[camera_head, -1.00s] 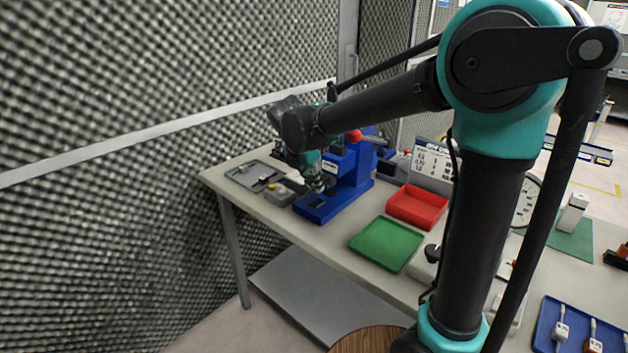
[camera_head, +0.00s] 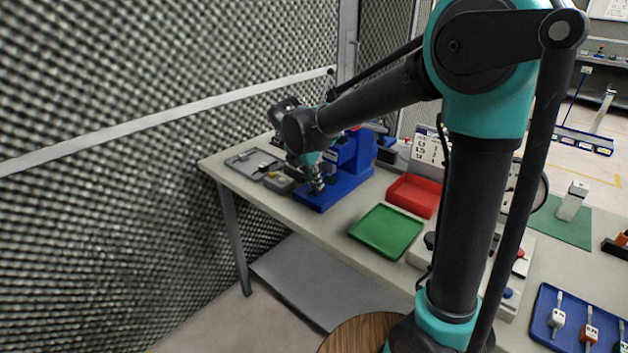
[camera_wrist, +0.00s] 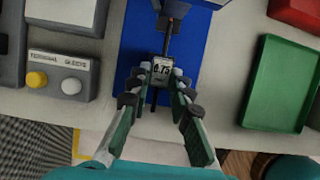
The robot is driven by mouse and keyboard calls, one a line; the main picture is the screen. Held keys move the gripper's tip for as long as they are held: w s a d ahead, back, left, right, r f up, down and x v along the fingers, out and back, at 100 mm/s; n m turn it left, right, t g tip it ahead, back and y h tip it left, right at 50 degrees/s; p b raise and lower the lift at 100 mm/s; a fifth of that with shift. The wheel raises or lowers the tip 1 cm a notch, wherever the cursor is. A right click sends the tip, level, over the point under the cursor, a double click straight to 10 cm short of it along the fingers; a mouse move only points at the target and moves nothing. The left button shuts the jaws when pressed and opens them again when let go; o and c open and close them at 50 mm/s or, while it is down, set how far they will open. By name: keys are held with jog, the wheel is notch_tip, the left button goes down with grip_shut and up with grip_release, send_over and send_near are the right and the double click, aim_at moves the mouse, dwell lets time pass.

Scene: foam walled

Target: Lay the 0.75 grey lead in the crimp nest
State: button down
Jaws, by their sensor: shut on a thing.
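My gripper (camera_wrist: 158,88) is shut on the 0.75 grey lead (camera_wrist: 160,70), whose pale tag reads 0.75. The lead's thin dark ends stick out above and below the tag in the wrist view. It is held over the blue base (camera_wrist: 140,38) of the crimp press (camera_head: 352,160). The lead's upper end points to a dark part at the press head, at the top of the wrist view; I cannot tell whether it touches. The nest itself is not clearly seen. In the head view my gripper (camera_head: 316,183) is low over the press base, and the lead cannot be made out.
A grey box (camera_wrist: 62,75) with yellow and white buttons stands left of the press base. A grey tray (camera_head: 240,160) lies beyond it. A red tray (camera_head: 415,196) and a green tray (camera_head: 386,231) lie to the right. A blue tray (camera_head: 545,300) holds other tagged leads.

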jog(key=shift+f, duration=0.5)
jog(key=c, duration=1.3)
grip_release()
jog(key=v, duration=1.2)
